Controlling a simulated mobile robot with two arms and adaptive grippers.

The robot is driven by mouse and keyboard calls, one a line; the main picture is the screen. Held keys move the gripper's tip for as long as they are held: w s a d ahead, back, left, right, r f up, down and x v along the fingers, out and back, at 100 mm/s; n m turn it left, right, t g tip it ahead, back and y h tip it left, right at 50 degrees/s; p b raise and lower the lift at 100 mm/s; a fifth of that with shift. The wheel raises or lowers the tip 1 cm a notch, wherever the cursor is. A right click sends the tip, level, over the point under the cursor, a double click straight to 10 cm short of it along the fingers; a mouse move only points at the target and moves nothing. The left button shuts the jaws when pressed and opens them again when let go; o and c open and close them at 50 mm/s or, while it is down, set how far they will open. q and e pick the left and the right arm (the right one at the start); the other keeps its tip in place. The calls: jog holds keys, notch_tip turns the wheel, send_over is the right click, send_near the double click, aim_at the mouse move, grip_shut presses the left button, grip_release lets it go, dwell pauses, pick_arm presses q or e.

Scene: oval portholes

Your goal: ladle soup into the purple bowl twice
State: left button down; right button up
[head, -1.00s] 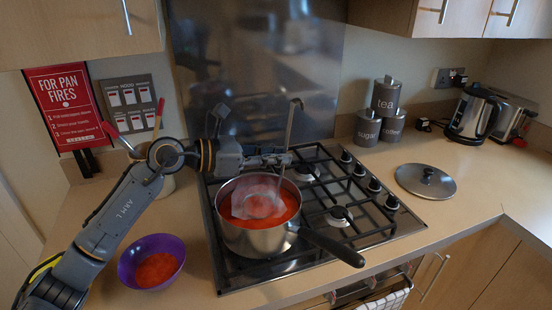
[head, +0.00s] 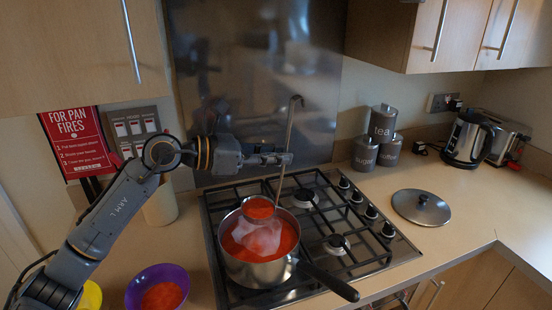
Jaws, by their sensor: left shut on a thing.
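My left gripper (head: 272,159) is shut on the upright handle of a ladle (head: 288,133) above the pot. The ladle's bowl is full of red soup and sits at the rim height of the pot, over its back part. The steel pot (head: 262,273) stands on the hob's front left, holding red soup with a pale, steam-like patch over it. The purple bowl (head: 133,293) is on the counter left of the hob, with red soup in it; its lower edge is cut off by the frame. My right gripper is not in view.
The pot's long dark handle (head: 332,284) points to the front right. A pan lid (head: 421,207) lies on the counter right of the hob. Canisters (head: 383,123) and a kettle (head: 468,138) stand at the back right. A utensil pot (head: 160,205) stands behind my left arm.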

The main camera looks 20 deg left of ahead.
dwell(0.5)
pick_arm(q)
jog(key=s+a+b, duration=1.7)
jog(key=a+b, duration=0.2)
jog(key=b, duration=0.1)
jog(key=shift+a, duration=0.2)
jog(key=shift+s+r, duration=0.1)
